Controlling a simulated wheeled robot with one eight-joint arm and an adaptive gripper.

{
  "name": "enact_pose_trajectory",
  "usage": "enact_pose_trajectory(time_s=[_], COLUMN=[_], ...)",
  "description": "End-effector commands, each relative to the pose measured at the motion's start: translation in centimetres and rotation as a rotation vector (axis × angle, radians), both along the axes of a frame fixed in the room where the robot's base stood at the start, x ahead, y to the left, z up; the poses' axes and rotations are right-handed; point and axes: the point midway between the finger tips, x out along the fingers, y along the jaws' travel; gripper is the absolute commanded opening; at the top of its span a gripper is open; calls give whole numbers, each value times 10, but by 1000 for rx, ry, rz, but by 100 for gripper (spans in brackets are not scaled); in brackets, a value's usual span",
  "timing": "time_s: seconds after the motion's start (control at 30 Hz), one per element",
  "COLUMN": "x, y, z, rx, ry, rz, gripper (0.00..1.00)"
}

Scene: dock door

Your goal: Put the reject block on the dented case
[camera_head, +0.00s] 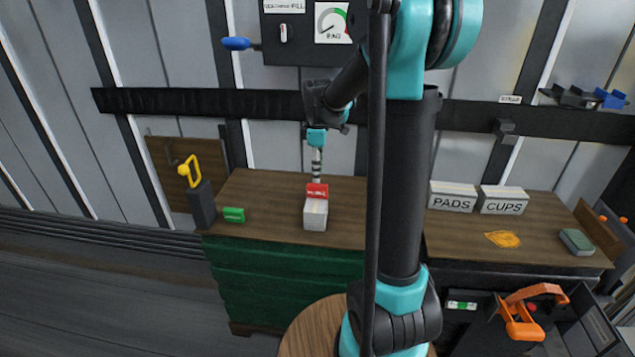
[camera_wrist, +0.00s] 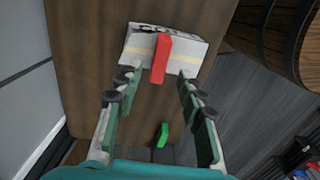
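The red block (camera_head: 317,190), with small white lettering I cannot read, sits on the white case (camera_head: 315,214) on the wooden bench top. In the wrist view the red block (camera_wrist: 161,60) lies across the case (camera_wrist: 190,53), which has a tan tape strip and dark marks on its far side. A dent is not clear. My gripper (camera_head: 317,176) is above the block and case, pointing down. In the wrist view my gripper (camera_wrist: 158,76) is open and empty, its fingers spread on either side of the block without visible contact.
A green block (camera_head: 234,214) lies left on the bench near a dark post with a yellow handle (camera_head: 190,170). Boxes marked PADS (camera_head: 453,197) and CUPS (camera_head: 503,200) stand on the right bench. A barrel (camera_wrist: 275,40) is close in the wrist view.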

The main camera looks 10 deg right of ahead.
Motion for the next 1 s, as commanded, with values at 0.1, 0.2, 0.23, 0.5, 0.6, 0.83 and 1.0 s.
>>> enact_pose_trajectory(time_s=[0.1, 0.2, 0.23, 0.5, 0.6, 0.83, 1.0], x=[0, 0, 0, -10, -33, -125, -188], y=[0, 0, 0, -2, -8, -25, -33], z=[24, 39, 42, 53, 41, -14, -54], rx=[0, 0, 0, 2, 9, 76, 158], ry=[0, 0, 0, -14, -51, -190, -271], rz=[0, 0, 0, -48, -174, -674, -1004], gripper=[39, 39, 39, 39, 39, 39, 39])
